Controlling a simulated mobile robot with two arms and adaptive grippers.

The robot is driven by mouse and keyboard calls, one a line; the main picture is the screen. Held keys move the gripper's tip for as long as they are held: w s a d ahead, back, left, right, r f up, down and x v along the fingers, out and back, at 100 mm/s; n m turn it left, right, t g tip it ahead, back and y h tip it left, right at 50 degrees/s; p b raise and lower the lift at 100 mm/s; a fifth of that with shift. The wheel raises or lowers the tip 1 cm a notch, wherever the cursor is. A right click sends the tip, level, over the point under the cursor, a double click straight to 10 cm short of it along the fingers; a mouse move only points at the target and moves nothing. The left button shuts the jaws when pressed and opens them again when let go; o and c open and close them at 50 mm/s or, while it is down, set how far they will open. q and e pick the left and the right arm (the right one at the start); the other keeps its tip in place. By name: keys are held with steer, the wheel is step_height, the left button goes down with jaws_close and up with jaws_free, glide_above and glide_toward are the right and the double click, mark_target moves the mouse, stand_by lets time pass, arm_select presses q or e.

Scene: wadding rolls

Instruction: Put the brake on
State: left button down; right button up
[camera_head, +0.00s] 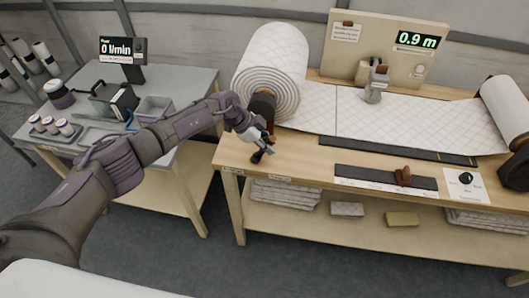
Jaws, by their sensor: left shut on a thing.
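A large quilted white wadding roll (270,65) stands at the left end of the wooden bench (310,160). A small dark lever with a rounded end (257,157) is at the bench's left front, below the roll's dark core end. My left gripper (265,146) is at this lever, shut on it as far as I can see. The fingers and wrist hide part of the lever, so its exact angle is hard to tell. My right gripper is not in view.
Wadding (405,122) stretches across the bench to a smaller roll (505,105). A grey clamp-like device (376,82) stands behind it, before a board with a display (415,40) reading 0.9 m. A red-brown handle (403,176) and black knob (466,178) sit in front.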

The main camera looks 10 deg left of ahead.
arm_select(q)
steer(key=shift+d+y, duration=0.3)
steer(key=shift+f, duration=0.25)
steer(key=c, duration=0.9)
jaws_free()
steer(key=shift+a+r, duration=0.1)
steer(key=shift+r, duration=0.15)
steer(key=v, duration=1.1)
steer(key=shift+r, duration=0.3)
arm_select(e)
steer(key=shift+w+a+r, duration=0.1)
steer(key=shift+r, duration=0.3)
